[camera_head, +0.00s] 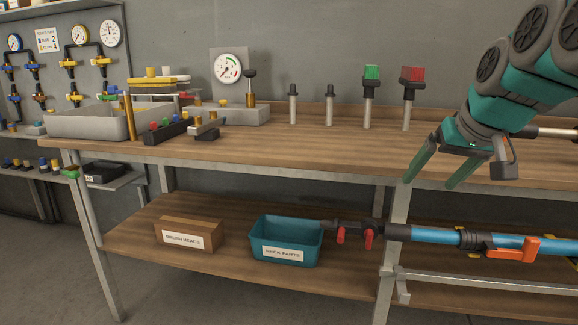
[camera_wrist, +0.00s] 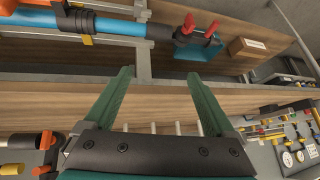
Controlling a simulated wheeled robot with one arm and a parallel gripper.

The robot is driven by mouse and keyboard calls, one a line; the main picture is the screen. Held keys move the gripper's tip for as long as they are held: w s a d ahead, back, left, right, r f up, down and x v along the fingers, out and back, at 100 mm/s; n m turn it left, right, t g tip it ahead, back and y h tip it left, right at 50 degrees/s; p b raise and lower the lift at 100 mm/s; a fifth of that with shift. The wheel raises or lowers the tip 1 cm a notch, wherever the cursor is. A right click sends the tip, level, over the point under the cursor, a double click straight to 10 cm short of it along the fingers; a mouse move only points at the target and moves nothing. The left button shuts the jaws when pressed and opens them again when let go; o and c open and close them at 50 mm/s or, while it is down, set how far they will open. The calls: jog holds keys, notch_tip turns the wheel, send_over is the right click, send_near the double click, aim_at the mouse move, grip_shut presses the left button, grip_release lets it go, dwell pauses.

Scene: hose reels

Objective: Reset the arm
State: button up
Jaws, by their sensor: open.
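My gripper (camera_head: 440,168) is at the right of the head view, in front of and above the front edge of the wooden workbench (camera_head: 290,148). Its two green fingers point down and to the left, spread apart with nothing between them. In the wrist view my gripper (camera_wrist: 158,88) shows the same two fingers open, with the bench edge behind the gap. My teal arm comes in from the upper right of the head view.
Below, a blue pole (camera_head: 425,234), a teal bin (camera_head: 286,241) and a brown box (camera_head: 188,238) are at the lower shelf.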

jog(key=s+a+f+g, duration=0.3)
jog(key=s+a+f, duration=0.25)
jog(key=f, duration=0.35)
jog(key=s+a+f+g, duration=0.2)
jog(key=s+a+f, duration=0.2)
jog(key=s+f, duration=0.4)
jog(key=s+a+f+n+g+h, duration=0.1)
jog(key=s+f+g, duration=0.2)
jog(key=s+f, duration=1)
jog(key=shift+s+f+g, duration=0.4)
jog(key=shift+s, duration=0.85)
